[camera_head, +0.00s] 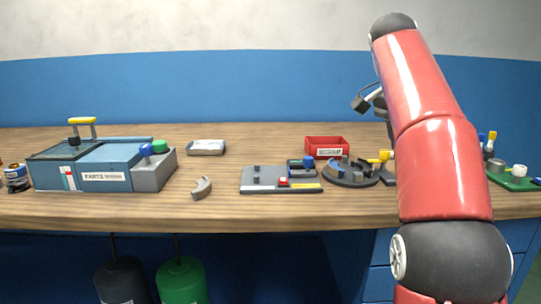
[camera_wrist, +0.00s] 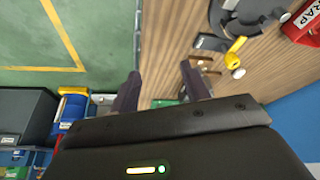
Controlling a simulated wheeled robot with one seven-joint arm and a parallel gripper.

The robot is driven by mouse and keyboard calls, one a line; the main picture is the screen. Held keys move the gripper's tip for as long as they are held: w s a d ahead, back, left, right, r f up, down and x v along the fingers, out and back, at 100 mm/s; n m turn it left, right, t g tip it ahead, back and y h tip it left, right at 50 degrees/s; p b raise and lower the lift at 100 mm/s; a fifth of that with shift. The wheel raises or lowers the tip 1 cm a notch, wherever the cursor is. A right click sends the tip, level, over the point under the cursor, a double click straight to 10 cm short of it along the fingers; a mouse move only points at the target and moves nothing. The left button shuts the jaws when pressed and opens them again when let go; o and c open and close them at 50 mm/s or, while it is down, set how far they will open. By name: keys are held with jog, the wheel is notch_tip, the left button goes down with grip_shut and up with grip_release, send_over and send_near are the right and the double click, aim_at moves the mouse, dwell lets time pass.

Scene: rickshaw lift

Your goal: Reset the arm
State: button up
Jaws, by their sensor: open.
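My red and black arm rises at the right of the head view, in front of the workbench. My gripper (camera_wrist: 162,84) shows in the wrist view with its two dark fingers apart and nothing between them. In the head view only part of the wrist end shows left of the arm, above the bench; the rest is hidden behind the red links. In the wrist view the fingers hang over the bench edge, with wood to the right and green floor to the left.
The wooden bench (camera_head: 120,212) carries a blue parts box (camera_head: 105,153), a grey tray (camera_head: 207,147), a curved grey piece (camera_head: 201,188), a grey fixture board (camera_head: 262,172), a red bin (camera_head: 327,141) and a round dark holder (camera_head: 350,180). A green board (camera_head: 520,184) lies far right.

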jog(key=s+a+f+n+t+y, duration=0.1)
jog(key=s+a+f+n, duration=0.3)
jog(key=s+f, duration=0.4)
jog(key=s+a+f+n+t+y, duration=0.1)
jog(key=s+a+f+n, duration=0.3)
jog(key=s+f, duration=0.4)
jog(key=s+a+f+n+t+y, duration=0.1)
jog(key=s+a+f+n+y, duration=0.1)
jog(key=s+f+n, duration=0.3)
jog(key=s+a+f, duration=0.1)
jog(key=s+f, duration=0.2)
jog(key=f, duration=0.2)
jog(key=shift+s+a+f+t, duration=0.15)
jog(key=shift+s+a+t, duration=0.2)
jog(key=shift+a+t, duration=0.05)
